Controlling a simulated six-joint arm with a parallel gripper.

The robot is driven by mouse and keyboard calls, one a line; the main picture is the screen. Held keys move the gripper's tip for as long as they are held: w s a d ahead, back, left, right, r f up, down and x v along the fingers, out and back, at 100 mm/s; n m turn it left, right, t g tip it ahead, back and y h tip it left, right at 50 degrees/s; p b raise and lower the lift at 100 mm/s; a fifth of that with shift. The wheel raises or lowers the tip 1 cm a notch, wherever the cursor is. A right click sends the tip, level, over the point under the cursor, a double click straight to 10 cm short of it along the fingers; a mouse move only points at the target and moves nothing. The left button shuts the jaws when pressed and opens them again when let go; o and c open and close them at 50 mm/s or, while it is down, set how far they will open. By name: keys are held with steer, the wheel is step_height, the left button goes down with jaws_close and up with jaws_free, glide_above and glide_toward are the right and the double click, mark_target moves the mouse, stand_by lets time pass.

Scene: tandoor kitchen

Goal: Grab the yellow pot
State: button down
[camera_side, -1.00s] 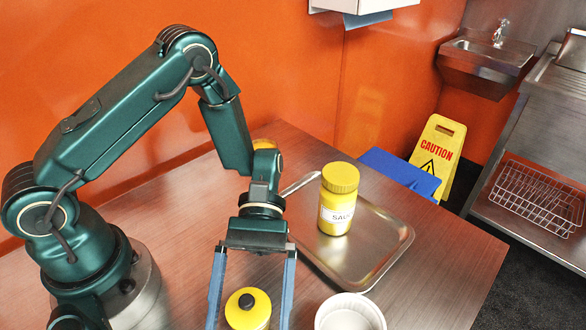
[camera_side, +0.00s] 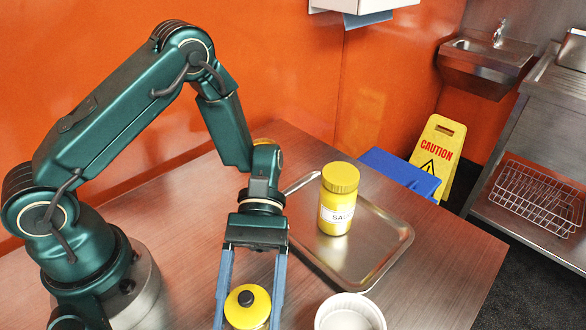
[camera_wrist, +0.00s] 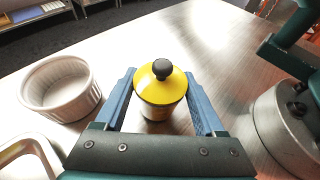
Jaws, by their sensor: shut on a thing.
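The yellow pot (camera_side: 247,306) has a yellow lid with a black knob and stands near the front edge of the side view. It also shows upright in the wrist view (camera_wrist: 160,88), between the two blue fingers. My gripper (camera_side: 247,318) points down and is shut on the pot, one finger on each side. In the wrist view my gripper (camera_wrist: 160,100) has its fingers flanking the pot below the lid. The pot's lower part is cut off in the side view.
A white ramekin (camera_side: 349,314) stands close to the right of the pot. A metal tray (camera_side: 376,262) behind it holds a yellow-lidded jar (camera_side: 338,205) labelled as a sauce or salt. Another yellow round thing is partly hidden behind my wrist. Table to the right front is clear.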

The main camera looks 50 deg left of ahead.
mark_target(246, 294)
steer(key=shift+r, duration=1.6)
steer(key=w+a+r, duration=0.4)
steer(key=a+r, duration=0.3)
steer(key=a, duration=0.3)
steer(key=shift+w+a, duration=0.3)
steer(key=shift+w, duration=0.1)
steer(key=shift+r, duration=0.1)
